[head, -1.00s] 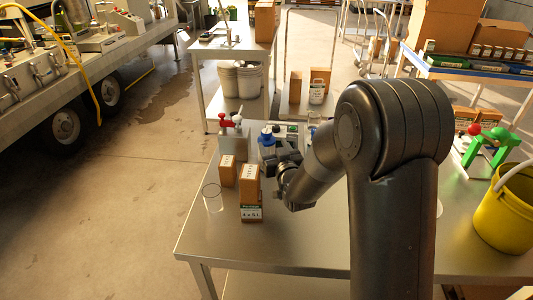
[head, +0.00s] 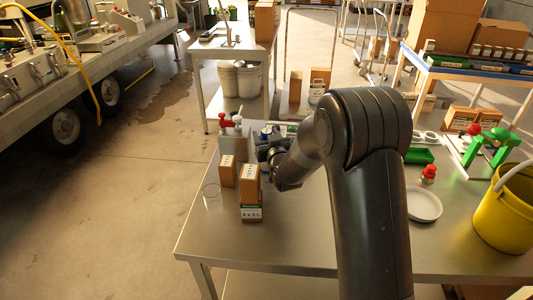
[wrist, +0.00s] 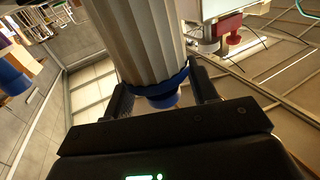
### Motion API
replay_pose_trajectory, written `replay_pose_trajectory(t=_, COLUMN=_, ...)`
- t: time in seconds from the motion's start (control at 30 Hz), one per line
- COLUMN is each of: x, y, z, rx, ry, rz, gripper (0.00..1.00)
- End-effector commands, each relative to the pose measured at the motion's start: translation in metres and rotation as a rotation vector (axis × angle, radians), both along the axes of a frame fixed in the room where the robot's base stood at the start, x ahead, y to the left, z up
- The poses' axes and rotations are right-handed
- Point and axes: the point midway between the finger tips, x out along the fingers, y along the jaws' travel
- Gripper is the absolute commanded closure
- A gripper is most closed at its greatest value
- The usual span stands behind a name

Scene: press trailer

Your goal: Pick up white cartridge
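The white cartridge (wrist: 150,40) is a ribbed white cylinder with a blue end, large in the wrist view. Its top runs out of that view. My gripper (wrist: 161,92) has one finger on each side of the blue end, close to it. I cannot tell whether both fingers press on it. In the head view my gripper (head: 266,150) is at the far part of the steel table, with a bit of blue (head: 266,131) showing just behind it. The gripper hides most of the cartridge there.
Small brown boxes (head: 228,171) and a stacked pair (head: 250,186) stand close to the left of my gripper. A clear glass (head: 211,196) is farther left. A red-topped dispenser (head: 226,121) stands behind. A white plate (head: 424,204) and yellow bucket (head: 503,213) are right.

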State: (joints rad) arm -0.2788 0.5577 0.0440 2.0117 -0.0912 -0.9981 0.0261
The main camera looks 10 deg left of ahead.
Motion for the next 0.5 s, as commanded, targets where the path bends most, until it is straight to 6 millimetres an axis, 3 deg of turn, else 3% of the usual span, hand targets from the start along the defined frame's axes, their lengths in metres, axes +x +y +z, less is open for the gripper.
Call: replay_pose_trajectory(t=0.5, x=-0.0003, y=0.0000, z=0.0001, rx=0.000, ry=0.000, rz=0.000, gripper=0.90)
